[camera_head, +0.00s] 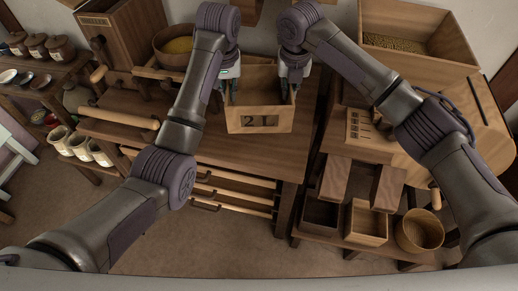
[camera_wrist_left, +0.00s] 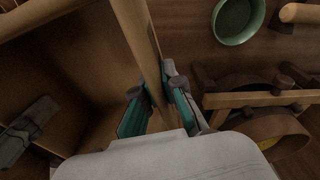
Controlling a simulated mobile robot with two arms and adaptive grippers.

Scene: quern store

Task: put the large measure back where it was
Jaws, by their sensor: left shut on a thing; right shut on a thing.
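The large measure is a pale wooden open box (camera_head: 246,121) with "2 L"-like dark marks on its front. It is level, over the wooden table. I cannot tell whether it touches the tabletop. My left gripper (camera_head: 229,84) is shut on its left wall, and my right gripper (camera_head: 292,86) is shut on its right wall. In the left wrist view, my left gripper (camera_wrist_left: 158,97) has its green-padded fingers on both sides of the box's wall (camera_wrist_left: 137,30). My right gripper (camera_wrist_left: 27,132) also shows there, across the box. The box's interior looks empty.
Left on the table (camera_head: 232,158) are a round wooden tub with yellow contents (camera_head: 178,45) and a rolling-pin-like rod (camera_head: 120,118). A green bowl (camera_wrist_left: 239,20) shows in the left wrist view. To the right stand a grain bin (camera_head: 425,62) and smaller boxes (camera_head: 366,222). The table's front is clear.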

